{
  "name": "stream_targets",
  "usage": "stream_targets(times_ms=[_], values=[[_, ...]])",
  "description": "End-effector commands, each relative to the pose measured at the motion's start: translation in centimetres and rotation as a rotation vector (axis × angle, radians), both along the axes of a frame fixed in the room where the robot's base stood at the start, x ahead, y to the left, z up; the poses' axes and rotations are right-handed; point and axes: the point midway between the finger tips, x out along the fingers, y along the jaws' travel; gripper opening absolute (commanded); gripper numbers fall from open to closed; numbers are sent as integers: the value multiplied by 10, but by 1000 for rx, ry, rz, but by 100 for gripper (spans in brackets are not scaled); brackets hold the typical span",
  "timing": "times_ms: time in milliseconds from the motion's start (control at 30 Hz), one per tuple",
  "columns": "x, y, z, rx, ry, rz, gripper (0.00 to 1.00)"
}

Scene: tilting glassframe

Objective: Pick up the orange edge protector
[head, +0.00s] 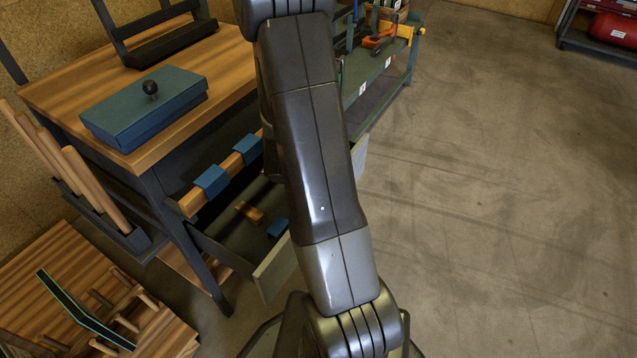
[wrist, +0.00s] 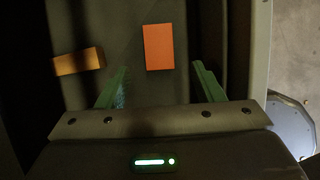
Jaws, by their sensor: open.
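The orange edge protector (wrist: 159,46) shows in the wrist view as a plain orange rectangle lying on the dark floor of an open drawer (wrist: 261,60). My gripper (wrist: 160,70) is over the drawer, its two green fingers spread apart with nothing between them. The protector lies just past the fingertips, roughly centred between them; the height gap is hard to judge. In the head view my arm covers the gripper, and I cannot make out the orange protector there. The drawer's pale front (head: 272,272) shows left of my arm.
A small wooden piece (wrist: 78,61) lies left of the protector in the drawer. In the head view, a blue piece (head: 277,229) is also in the drawer. A workbench (head: 215,62) with a blue box (head: 145,108) stands above. Open floor lies right.

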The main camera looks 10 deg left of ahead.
Motion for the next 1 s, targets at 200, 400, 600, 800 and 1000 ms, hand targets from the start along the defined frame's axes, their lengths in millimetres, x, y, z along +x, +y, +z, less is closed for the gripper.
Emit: stream_targets(times_ms=[200,400,600,800,1000], values=[[7,-3,-19,1,-1,-4,61],[11,-4,-37,0,0,-4,61],[20,-7,-62,1,0,-6,61],[23,-7,-64,2,-2,-4,61],[23,-7,-64,1,-2,-5,43]])
